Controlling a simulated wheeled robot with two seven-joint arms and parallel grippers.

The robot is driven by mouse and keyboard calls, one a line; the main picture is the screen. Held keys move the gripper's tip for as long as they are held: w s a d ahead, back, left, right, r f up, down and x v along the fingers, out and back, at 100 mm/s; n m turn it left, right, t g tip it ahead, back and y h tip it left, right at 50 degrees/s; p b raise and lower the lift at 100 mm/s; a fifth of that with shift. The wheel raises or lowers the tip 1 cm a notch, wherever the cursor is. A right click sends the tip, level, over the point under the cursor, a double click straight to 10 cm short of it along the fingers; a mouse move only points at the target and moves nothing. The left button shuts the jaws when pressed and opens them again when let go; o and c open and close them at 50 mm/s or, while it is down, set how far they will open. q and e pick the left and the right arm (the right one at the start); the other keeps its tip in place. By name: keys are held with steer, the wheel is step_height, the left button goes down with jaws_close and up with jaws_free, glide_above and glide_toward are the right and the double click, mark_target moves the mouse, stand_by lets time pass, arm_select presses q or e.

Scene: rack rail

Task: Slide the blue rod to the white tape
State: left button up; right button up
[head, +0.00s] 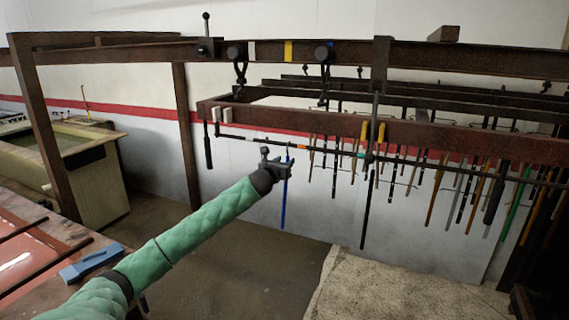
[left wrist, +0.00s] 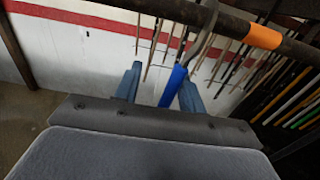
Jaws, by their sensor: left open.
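The blue rod (head: 284,200) hangs upright from the thin dark rail (head: 420,165) below the brown beam. In the left wrist view, the blue rod (left wrist: 174,86) shows between the two fingers, closer to the right one, with a grey hook above it. My left gripper (head: 275,160) is at the rod's upper part, and its fingers (left wrist: 159,88) are apart; I cannot tell whether they touch the rod. An orange band (left wrist: 263,37) marks the rail right of the hook. A white patch (head: 251,50) is on the upper beam; I cannot tell whether it is the white tape. My right gripper is out of view.
Several other rods (head: 437,190) hang close together right of the blue rod. The brown beam (head: 300,120) runs above the rail. A yellow band (head: 288,51) is on the upper beam. A brown post (head: 186,135) stands left. Open floor (head: 225,265) lies below.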

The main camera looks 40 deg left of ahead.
arm_select(q)
steer(key=s+a, duration=0.2)
steer(key=a, duration=0.7)
steer(key=shift+s+a, duration=0.15)
steer(key=shift+a, duration=0.25)
stand_by(0.7)
steer(key=a, duration=0.2)
steer(key=s+a, duration=0.1)
steer(key=a, duration=0.2)
steer(key=shift+s+a+b, duration=0.15)
steer(key=shift+a+b, duration=0.05)
steer(key=shift+b, duration=0.1)
stand_by(0.6)
steer(key=shift+d, duration=0.7)
